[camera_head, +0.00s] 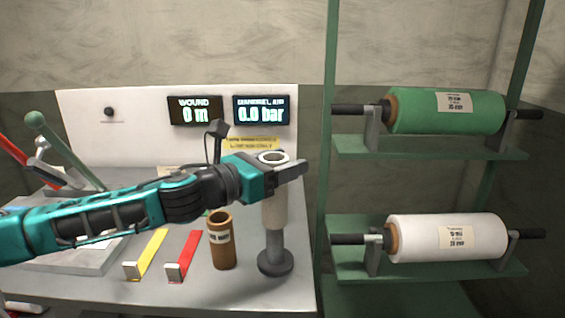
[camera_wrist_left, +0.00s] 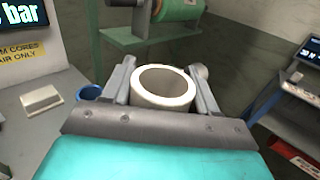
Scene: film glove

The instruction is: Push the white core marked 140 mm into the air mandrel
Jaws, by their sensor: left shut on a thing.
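My left gripper (camera_head: 280,165) is shut on the white core (camera_head: 274,210), a pale upright tube. In the left wrist view the core's open round top (camera_wrist_left: 163,102) sits between the two fingers. In the head view the core's lower end meets a grey post with a round base (camera_head: 275,262) on the bench. I cannot tell if the core rests on the post or hangs just above it. Its 140 mm marking is not visible. My right gripper is out of view.
A brown core (camera_head: 222,245) with a label stands left of the post. A yellow strip (camera_head: 150,252) and red strip (camera_head: 185,255) lie on the bench. A green rack (camera_head: 345,280) at right holds a green roll (camera_head: 420,112) and a white roll (camera_head: 415,238). A green-knobbed lever (camera_head: 65,145) is at left.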

